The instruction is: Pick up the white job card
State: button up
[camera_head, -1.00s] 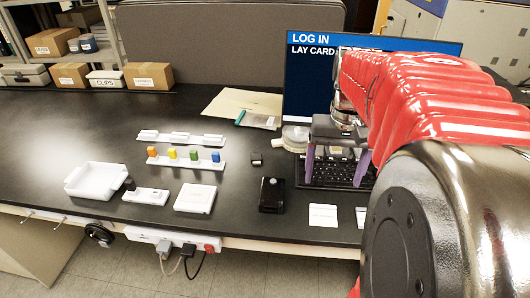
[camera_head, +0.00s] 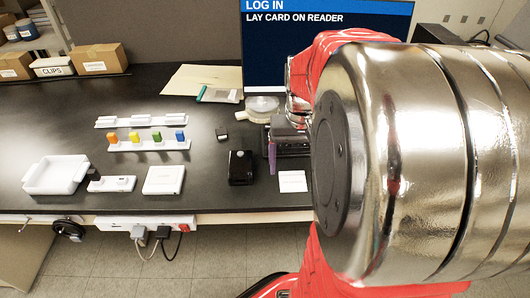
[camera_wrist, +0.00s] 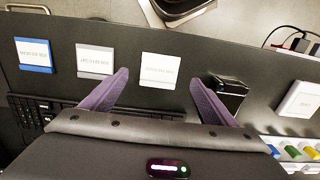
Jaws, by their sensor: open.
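The white job card (camera_head: 292,181) lies flat near the front edge of the black bench, right of a small black device. In the wrist view the plain white card (camera_wrist: 160,70) lies just past and between my open fingertips, fully visible. My gripper (camera_wrist: 160,84) is empty, its purple fingers spread on either side of the card's near end and apart from it. The height above the bench is hard to tell.
The wrist view shows a grey-edged card (camera_wrist: 95,60) and a blue-edged card (camera_wrist: 34,55) on the left. The black device (camera_wrist: 229,92) is close beside the right finger. A keyboard (camera_wrist: 28,112) lies at left. A monitor (camera_head: 320,50) stands behind.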

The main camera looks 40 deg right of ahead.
aim_at(293, 183)
jog(key=shift+f, duration=0.1)
jog(key=shift+f, duration=2.55)
jog(key=shift+c, duration=0.3)
jog(key=c, duration=1)
jog(key=shift+r, duration=0.1)
jog(key=shift+c, duration=0.2)
notch_tip(293, 183, up, 10)
